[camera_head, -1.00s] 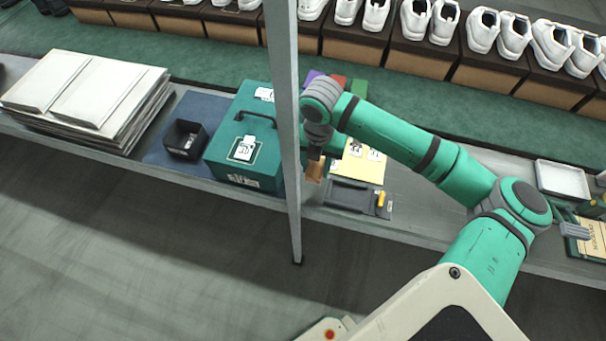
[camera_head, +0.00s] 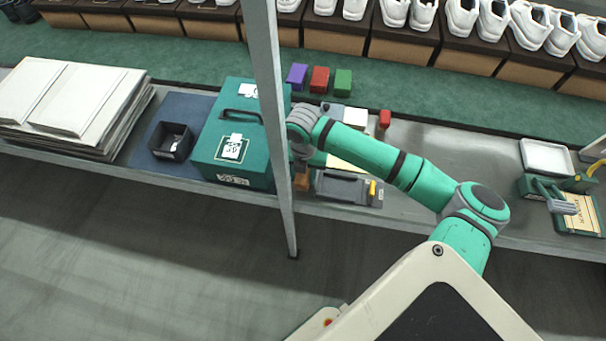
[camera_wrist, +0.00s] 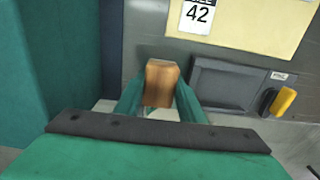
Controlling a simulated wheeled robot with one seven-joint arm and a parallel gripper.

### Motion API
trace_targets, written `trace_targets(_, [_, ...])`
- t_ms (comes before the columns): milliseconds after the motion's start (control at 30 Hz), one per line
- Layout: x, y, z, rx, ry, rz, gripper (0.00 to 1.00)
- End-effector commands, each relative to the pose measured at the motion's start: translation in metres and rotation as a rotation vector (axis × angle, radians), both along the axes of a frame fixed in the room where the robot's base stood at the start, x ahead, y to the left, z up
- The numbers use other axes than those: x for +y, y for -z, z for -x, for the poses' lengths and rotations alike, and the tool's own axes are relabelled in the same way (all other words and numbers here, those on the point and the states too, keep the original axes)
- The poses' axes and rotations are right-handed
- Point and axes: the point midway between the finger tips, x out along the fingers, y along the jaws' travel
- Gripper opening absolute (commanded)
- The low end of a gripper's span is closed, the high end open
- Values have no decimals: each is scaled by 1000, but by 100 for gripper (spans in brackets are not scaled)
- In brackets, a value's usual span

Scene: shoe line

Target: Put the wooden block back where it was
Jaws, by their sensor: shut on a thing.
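The wooden block (camera_wrist: 160,82) stands between the two fingers of my gripper (camera_wrist: 158,105) in the wrist view. The fingers are shut on it. In the head view the block (camera_head: 302,181) shows small and partly covered, between the green box (camera_head: 212,150) and the dark grey device with a yellow switch (camera_head: 342,187). My gripper (camera_head: 300,165) is above it, partly behind the upright grey post. I cannot tell whether the block touches the bench. In the wrist view the device (camera_wrist: 228,82) is right of the block and the green box (camera_wrist: 60,50) is left.
A yellow card marked 42 (camera_wrist: 258,25) lies behind the device. Purple (camera_head: 297,76), red (camera_head: 319,79) and green (camera_head: 342,82) blocks stand at the back. A grey post (camera_head: 271,110) rises in front of the bench. A black bin (camera_head: 171,141) sits left of the green box.

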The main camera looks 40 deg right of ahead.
Motion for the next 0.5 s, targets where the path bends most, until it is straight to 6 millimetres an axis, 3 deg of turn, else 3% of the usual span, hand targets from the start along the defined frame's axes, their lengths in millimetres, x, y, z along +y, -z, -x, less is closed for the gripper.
trace_targets(267, [0, 3, 0, 0, 0, 0, 18])
trace_targets(300, [0, 2, 0, 0, 0, 0, 43])
trace_targets(500, [0, 2, 0, 0, 0, 0, 43])
